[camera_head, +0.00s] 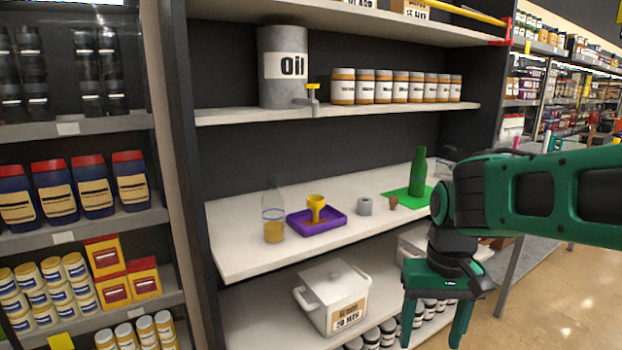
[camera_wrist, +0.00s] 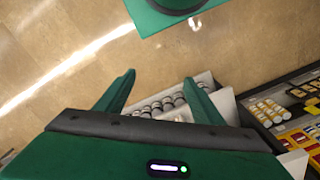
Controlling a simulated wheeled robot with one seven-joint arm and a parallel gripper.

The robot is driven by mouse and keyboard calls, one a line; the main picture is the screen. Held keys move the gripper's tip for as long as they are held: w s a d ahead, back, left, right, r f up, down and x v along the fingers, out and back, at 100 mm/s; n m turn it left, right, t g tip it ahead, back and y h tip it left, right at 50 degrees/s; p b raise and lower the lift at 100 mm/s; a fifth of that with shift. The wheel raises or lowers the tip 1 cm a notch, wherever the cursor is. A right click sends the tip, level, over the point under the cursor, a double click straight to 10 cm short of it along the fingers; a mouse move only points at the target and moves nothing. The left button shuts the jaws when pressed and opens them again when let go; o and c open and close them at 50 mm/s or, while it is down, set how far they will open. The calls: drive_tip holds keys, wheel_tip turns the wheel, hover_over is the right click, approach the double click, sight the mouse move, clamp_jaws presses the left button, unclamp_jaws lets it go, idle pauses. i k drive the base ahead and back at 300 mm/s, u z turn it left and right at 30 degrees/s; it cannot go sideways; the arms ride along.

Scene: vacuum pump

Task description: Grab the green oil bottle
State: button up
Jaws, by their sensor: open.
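The green oil bottle (camera_head: 418,172) stands upright on a green mat (camera_head: 398,196) at the right end of the middle shelf in the head view. My gripper (camera_head: 436,338) hangs lower and nearer, in front of the shelf unit, with its fingers pointing down. It is open and empty, apart from the bottle. In the wrist view my gripper (camera_wrist: 160,92) shows two spread green fingers with nothing between them. The bottle is not visible in the wrist view.
On the middle shelf (camera_head: 240,257) stand a clear bottle with amber liquid (camera_head: 274,228), a purple tray (camera_head: 302,226) with a yellow funnel (camera_head: 316,207), a grey ring (camera_head: 365,206) and a small brown piece (camera_head: 393,202). A white lidded box (camera_head: 333,296) stands below. Floor at right is clear.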

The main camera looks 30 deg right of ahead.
sight(419, 168)
drive_tip(key=z, duration=1.2)
drive_tip(key=i, duration=0.75)
drive_tip(key=z, duration=0.55)
drive_tip(key=i, duration=0.5)
drive_tip(key=z, duration=0.4)
